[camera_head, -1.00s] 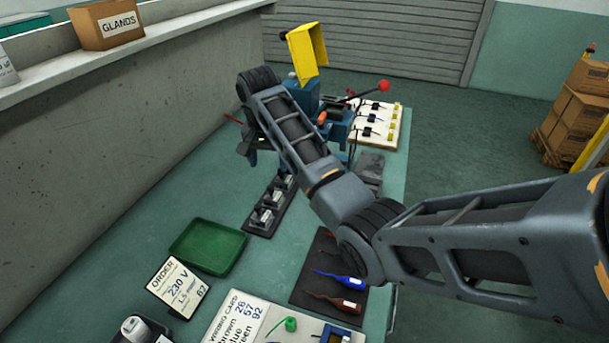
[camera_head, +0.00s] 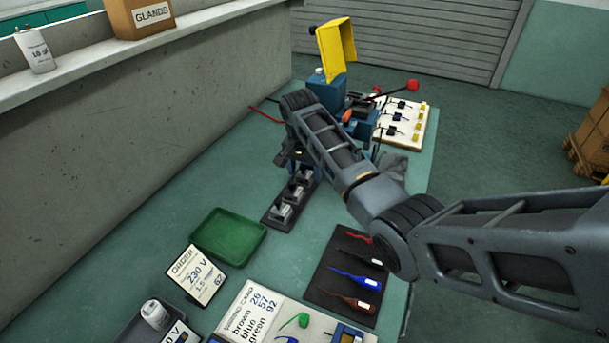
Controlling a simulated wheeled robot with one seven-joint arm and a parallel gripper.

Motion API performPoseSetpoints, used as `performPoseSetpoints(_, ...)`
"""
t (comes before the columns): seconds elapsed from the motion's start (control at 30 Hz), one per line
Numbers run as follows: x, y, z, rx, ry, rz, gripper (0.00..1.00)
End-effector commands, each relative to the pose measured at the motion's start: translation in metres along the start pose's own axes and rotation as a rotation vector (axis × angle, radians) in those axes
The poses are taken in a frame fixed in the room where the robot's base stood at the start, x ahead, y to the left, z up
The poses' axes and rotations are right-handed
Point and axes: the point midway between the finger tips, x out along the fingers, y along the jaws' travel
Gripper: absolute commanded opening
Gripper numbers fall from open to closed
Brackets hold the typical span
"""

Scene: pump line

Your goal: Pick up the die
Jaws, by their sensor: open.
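Several grey metal dies, small blocks, sit in a row on a black rack (camera_head: 270,221) on the green bench. The nearest die (camera_head: 281,212) and the one behind it (camera_head: 294,193) show clearly. The farthest die (camera_head: 304,176) is close to my arm and partly hard to see. Which of them is the die of the task I cannot tell. My gripper (camera_head: 284,160) is open and hangs down just beyond and left of the rack's far end. My wrist hides much of it, and nothing shows held in it.
A blue press (camera_head: 325,92) with a raised yellow guard (camera_head: 338,50) stands behind my gripper. A dark mat (camera_head: 342,277) holds coloured leads. A concrete wall borders the left.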

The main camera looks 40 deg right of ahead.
Motion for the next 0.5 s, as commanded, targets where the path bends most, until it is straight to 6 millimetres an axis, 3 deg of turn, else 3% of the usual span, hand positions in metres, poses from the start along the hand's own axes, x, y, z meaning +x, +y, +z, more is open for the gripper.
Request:
performPoseSetpoints(0.1, -0.0001, -0.0001, 0.0001, 0.000, 0.000, 0.000, 0.72)
performPoseSetpoints(0.5, -0.0003, -0.0001, 0.0001, -0.001, 0.000, 0.000, 0.34)
